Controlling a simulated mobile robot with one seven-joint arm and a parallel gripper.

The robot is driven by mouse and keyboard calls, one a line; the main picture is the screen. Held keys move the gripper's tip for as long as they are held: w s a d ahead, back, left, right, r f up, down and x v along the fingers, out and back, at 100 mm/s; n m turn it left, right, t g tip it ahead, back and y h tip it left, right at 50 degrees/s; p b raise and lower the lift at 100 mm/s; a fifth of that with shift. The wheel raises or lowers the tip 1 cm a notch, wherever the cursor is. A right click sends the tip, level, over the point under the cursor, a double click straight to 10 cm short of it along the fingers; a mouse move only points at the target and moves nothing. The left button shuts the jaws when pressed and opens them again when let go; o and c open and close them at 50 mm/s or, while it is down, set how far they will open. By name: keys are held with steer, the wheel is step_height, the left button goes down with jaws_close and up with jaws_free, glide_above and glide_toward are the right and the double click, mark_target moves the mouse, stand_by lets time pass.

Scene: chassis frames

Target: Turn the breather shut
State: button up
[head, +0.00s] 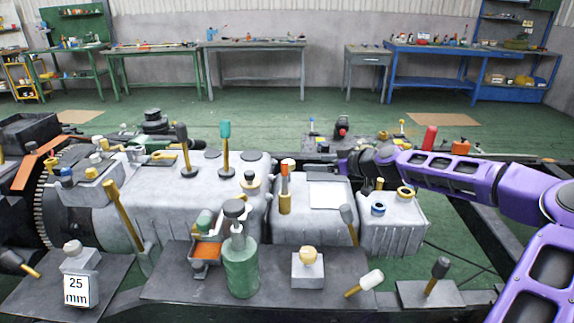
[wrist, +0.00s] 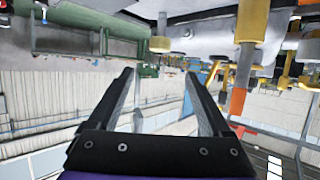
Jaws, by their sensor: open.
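My gripper (head: 352,163) is at the end of the purple arm, behind the grey gearbox housing (head: 315,225) in the head view. In the wrist view my gripper (wrist: 160,73) is open, with nothing between its two dark fingers. I cannot tell for sure which fitting is the breather. Candidates on the housings are a dark-capped brass fitting (head: 251,181), a blue-topped ring fitting (head: 378,209) and a brass ring (head: 405,192). In the wrist view, which looks upside down, a yellow round knob (wrist: 160,45) shows beyond the fingertips, apart from them.
Tall levers, one teal-topped (head: 225,145) and one orange-topped (head: 284,185), rise from the housings. A green bottle-like cylinder (head: 240,268) and a block with a yellow knob (head: 308,270) stand on the front plate (head: 190,290). Workbenches line the far wall; the green floor before them is mostly clear.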

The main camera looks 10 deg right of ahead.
mark_target(290, 162)
steer(key=x, duration=1.4)
steer(key=shift+f, duration=0.2)
jaws_close()
